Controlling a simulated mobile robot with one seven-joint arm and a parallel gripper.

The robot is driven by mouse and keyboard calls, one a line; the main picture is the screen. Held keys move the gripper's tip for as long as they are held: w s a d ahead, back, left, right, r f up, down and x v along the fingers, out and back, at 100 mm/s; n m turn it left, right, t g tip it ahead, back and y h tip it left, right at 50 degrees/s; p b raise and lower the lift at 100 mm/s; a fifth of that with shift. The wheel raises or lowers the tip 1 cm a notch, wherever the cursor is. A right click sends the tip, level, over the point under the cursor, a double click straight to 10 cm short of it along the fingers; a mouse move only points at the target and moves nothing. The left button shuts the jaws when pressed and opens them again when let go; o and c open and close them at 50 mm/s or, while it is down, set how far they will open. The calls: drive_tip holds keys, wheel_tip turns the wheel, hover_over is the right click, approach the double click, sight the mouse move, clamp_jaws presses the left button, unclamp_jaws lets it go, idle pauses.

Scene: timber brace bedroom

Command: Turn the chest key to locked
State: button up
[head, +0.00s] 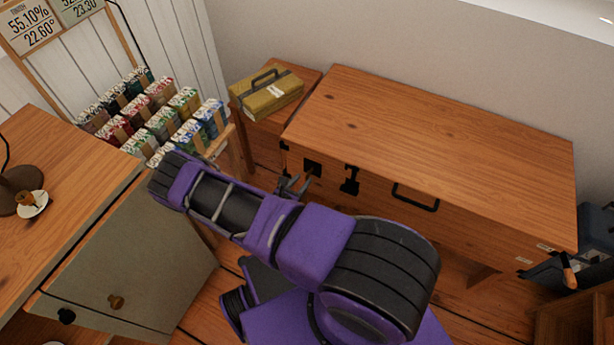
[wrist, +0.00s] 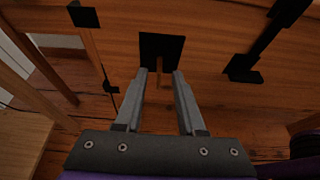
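The wooden chest (head: 440,130) stands against the wall with its lid closed. A black square lock plate (head: 313,167) is on its front, and it also shows in the wrist view (wrist: 162,44). A small brownish piece that looks like the key (wrist: 158,72) sticks out from the plate. Its exact turn is hard to tell. My gripper (wrist: 159,75) is open, with a fingertip on either side of the key and a gap on both sides. In the head view my gripper (head: 294,186) is in front of the plate, and the key cannot be made out.
A black latch (head: 350,181) and a black handle (head: 415,198) are on the chest front, right of the plate. A yellow case (head: 267,93) sits on a small wooden table to the left. A rack of coloured packets (head: 155,118) and a grey-fronted cabinet (head: 130,265) stand left of my arm.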

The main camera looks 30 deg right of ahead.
sight(307, 175)
drive_tip(key=shift+b+x, duration=0.35)
drive_tip(key=shift+x, duration=2)
clamp_jaws()
